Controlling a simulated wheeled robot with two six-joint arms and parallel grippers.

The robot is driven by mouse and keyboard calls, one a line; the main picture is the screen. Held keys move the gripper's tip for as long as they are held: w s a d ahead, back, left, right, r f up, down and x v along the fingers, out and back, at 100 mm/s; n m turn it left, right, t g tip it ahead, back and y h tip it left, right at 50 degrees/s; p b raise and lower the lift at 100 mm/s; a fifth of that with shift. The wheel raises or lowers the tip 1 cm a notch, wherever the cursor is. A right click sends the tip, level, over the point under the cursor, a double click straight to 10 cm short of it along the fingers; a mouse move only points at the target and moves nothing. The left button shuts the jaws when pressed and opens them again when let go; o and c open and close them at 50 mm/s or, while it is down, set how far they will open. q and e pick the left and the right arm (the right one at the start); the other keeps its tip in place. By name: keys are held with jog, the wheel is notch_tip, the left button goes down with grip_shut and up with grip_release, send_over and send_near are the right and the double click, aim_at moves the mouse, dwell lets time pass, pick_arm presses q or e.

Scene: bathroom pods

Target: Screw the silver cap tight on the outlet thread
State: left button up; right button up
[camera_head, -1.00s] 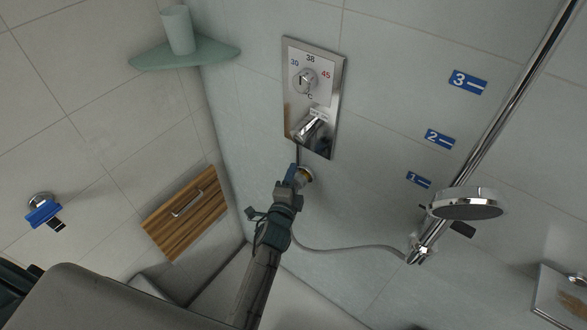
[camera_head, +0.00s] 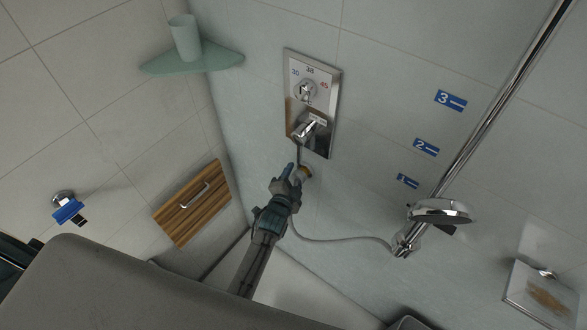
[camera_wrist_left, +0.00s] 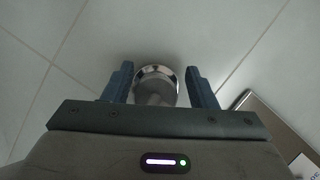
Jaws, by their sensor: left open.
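A round silver fitting with a shiny rim (camera_wrist_left: 157,74) sits on the tiled wall between my left fingers in the left wrist view. In the head view it shows as a small silver and brass-coloured round part (camera_head: 306,171) below the mixer plate. I cannot tell cap from outlet thread there. My left gripper (camera_head: 296,173) is open at this fitting, one finger on each side. In the left wrist view the left gripper (camera_wrist_left: 159,85) shows gaps beside the fitting. My right gripper is not in view.
The mixer plate (camera_head: 313,103) with its lever (camera_head: 307,130) is just above my left gripper. A grey hose (camera_head: 345,239) runs right to the shower rail.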

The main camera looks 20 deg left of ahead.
pick_arm(q)
jog(key=shift+f+n, duration=0.25)
jog(key=shift+n, duration=0.15)
jog(key=shift+f+n+g+h, duration=0.1)
jog(key=shift+n+g+h, duration=0.2)
jog(key=shift+n, duration=0.2)
jog(key=shift+d+f+n+b, duration=0.1)
jog(key=shift+n+b, duration=0.35)
jog(key=shift+n, duration=0.15)
jog(key=shift+d+n+g+h, duration=0.1)
jog(key=shift+n+g+h, duration=0.4)
jog(key=shift+n+h, duration=0.1)
jog(key=c, duration=1)
jog(key=shift+w+m+t+y+b, duration=0.1)
jog(key=shift+m+t+y+b, duration=0.3)
jog(key=shift+m, duration=0.4)
jog(key=shift+r+m, duration=0.25)
jog(key=shift+m, duration=0.15)
